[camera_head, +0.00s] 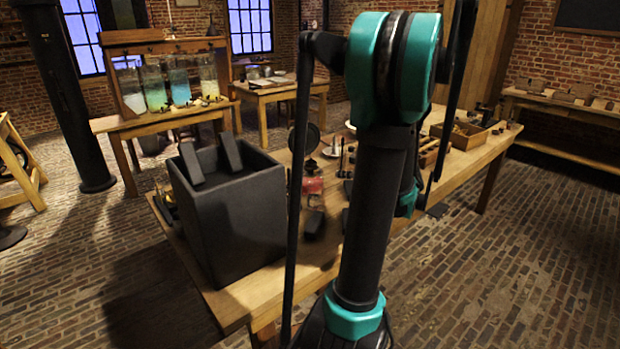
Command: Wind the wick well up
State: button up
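I cannot make out a wick or a lamp with certainty. My own black and teal arm rises through the middle of the head view and covers part of the main wooden table (225,308). My gripper does not show; the arm links stand in front of where the forearm runs down. Small items crowd the table left of the arm: a dark round disc (304,138), a small red item (313,186) and a dark block (315,224). They are too small to tell more. Whatever lies behind the arm is hidden.
A large dark box (238,222) with two dark slabs on top stands at the table's near left. A wooden tray (459,137) lies at the right. Several glass jars (180,82) stand on a back bench. Brick floor (500,270) is clear at the right.

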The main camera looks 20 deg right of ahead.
aim_at(317, 172)
jog(key=x, duration=1.7)
jog(key=shift+w+a, duration=0.15)
jog(key=shift+c, duration=0.3)
grip_shut()
